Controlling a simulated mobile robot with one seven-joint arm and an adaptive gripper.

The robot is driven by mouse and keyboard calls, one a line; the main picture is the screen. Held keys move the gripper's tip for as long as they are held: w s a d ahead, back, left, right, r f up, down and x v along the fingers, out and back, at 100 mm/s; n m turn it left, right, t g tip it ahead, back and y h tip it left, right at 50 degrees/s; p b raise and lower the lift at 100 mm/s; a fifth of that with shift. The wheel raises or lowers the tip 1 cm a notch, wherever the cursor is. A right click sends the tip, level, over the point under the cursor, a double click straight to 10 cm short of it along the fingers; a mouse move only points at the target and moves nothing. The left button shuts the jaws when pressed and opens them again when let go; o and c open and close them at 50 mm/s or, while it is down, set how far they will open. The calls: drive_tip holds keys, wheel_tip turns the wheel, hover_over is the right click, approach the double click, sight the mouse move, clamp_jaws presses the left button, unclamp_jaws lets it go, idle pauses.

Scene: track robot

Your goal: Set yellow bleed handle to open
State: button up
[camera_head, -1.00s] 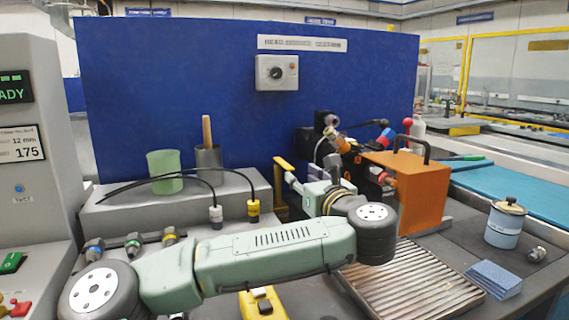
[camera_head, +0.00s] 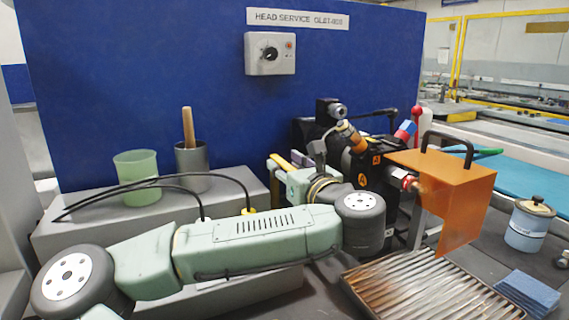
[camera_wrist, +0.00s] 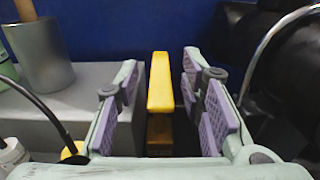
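The yellow bleed handle (camera_wrist: 160,82) is a long upright-looking bar in the wrist view, centred between the two purple-padded fingers of my gripper (camera_wrist: 160,78). The fingers stand apart, with a visible gap on each side of the handle. I cannot tell how deep the handle sits between them. In the head view, a piece of the yellow handle (camera_head: 281,161) shows just behind my gripper (camera_head: 289,166), left of the black machine (camera_head: 362,165). My wrist and forearm hide the handle's lower part there.
An orange guard (camera_head: 455,205) and black hoses stand right of my wrist. A ribbed metal tray (camera_head: 425,290) lies in front. A grey ledge (camera_head: 90,225) at left carries a green cup (camera_head: 138,178), a grey cup (camera_head: 192,168) and black cables. A blue panel (camera_head: 150,70) closes the back.

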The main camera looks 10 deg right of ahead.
drive_tip(key=shift+s, duration=0.1)
drive_tip(key=shift+c, duration=0.3)
clamp_jaws()
idle(0.4)
